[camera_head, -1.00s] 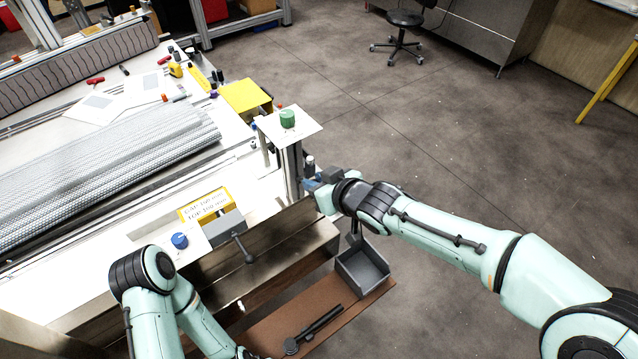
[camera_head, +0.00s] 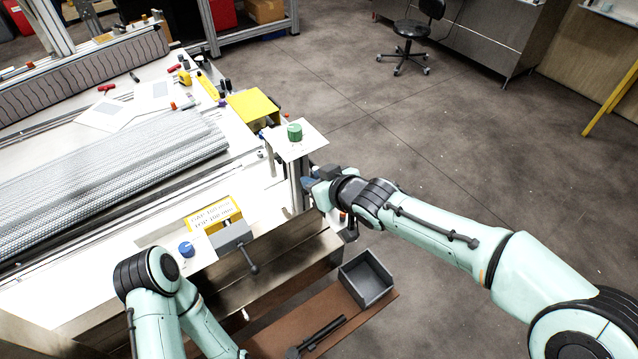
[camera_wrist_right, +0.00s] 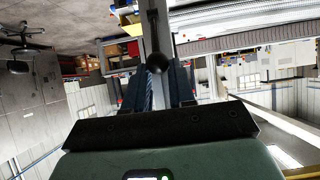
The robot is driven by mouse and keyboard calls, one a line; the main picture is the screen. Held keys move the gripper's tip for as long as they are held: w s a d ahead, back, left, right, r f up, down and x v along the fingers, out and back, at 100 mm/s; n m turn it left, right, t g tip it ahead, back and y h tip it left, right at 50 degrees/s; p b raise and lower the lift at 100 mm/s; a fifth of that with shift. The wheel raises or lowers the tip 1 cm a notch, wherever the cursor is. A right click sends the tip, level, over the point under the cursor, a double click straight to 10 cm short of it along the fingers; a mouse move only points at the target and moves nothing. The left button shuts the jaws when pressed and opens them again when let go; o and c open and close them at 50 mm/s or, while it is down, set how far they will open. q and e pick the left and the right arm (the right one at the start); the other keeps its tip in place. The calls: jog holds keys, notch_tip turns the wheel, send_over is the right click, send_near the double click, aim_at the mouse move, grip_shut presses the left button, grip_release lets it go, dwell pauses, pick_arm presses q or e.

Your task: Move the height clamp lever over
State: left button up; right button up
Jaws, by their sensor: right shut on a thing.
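My right gripper (camera_head: 314,182) is at the upright post (camera_head: 297,180) on the near right corner of the conveyor frame. In the right wrist view, its two dark fingers (camera_wrist_right: 157,84) are closed around a dark lever with a round ball end (camera_wrist_right: 157,62). The lever's rod runs away from the fingers. In the head view the gripper hides this lever. A second dark lever with a ball end (camera_head: 253,268) sticks out of a grey block by the yellow sign, apart from both arms. My left gripper is outside the frames.
A white plate with a green knob (camera_head: 294,131) tops the post, close to the right gripper. A grey open bin (camera_head: 366,279) stands on a brown shelf (camera_head: 275,343) below, beside a black tool (camera_head: 322,332). A blue knob (camera_head: 186,249) is near my left arm.

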jog(key=shift+w+a+r, duration=0.1)
jog(key=shift+r, duration=0.05)
jog(key=shift+w+a+r, duration=0.1)
jog(key=shift+w+a, duration=0.05)
jog(key=shift+w, duration=0.05)
dwell(0.3)
jog(key=o, duration=0.9)
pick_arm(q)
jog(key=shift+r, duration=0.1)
